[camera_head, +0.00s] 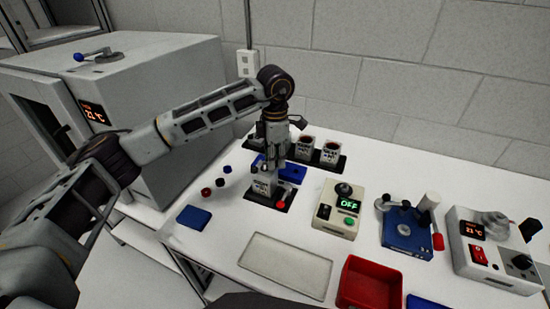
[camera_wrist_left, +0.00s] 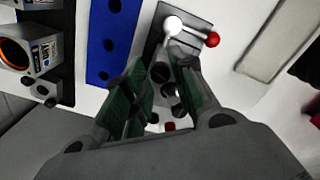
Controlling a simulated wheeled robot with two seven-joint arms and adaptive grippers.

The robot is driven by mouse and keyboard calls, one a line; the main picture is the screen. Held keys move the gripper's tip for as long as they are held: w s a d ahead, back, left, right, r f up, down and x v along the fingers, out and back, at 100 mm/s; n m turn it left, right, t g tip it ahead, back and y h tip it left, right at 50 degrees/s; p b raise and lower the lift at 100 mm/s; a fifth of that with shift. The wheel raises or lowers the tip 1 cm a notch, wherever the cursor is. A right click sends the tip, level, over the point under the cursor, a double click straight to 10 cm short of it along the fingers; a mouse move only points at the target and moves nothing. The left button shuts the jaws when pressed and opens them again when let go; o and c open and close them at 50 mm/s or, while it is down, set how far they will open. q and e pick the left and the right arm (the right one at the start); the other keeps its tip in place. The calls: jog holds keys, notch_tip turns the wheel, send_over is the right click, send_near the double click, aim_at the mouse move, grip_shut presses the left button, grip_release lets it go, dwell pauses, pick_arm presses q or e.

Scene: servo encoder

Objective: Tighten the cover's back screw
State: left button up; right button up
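My left gripper (camera_head: 273,166) points down just above a small grey servo unit (camera_head: 263,184) in a dark fixture (camera_head: 283,204) with a red-knobbed lever (camera_head: 281,194). In the left wrist view its two green-padded fingers (camera_wrist_left: 160,85) stand apart. Between them show dark round screw heads, an upper one (camera_wrist_left: 160,72) and a lower one (camera_wrist_left: 168,88). I cannot tell whether a finger touches either. The fingers hide much of the unit and its cover. My right gripper is out of view.
Other grey units (camera_head: 330,152) stand in a dark rack behind. Right of the fixture are a box reading OFF (camera_head: 338,210), a blue press (camera_head: 406,233) and a heater reading 21°C (camera_head: 495,248). An empty pale tray (camera_head: 286,266) and red bin (camera_head: 370,284) lie in front. An oven stands left.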

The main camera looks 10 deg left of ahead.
pick_arm(q)
jog(key=shift+o, duration=0.9)
jog(key=shift+r, duration=0.65)
notch_tip(320, 180, up, 11)
jog(key=shift+f, duration=0.15)
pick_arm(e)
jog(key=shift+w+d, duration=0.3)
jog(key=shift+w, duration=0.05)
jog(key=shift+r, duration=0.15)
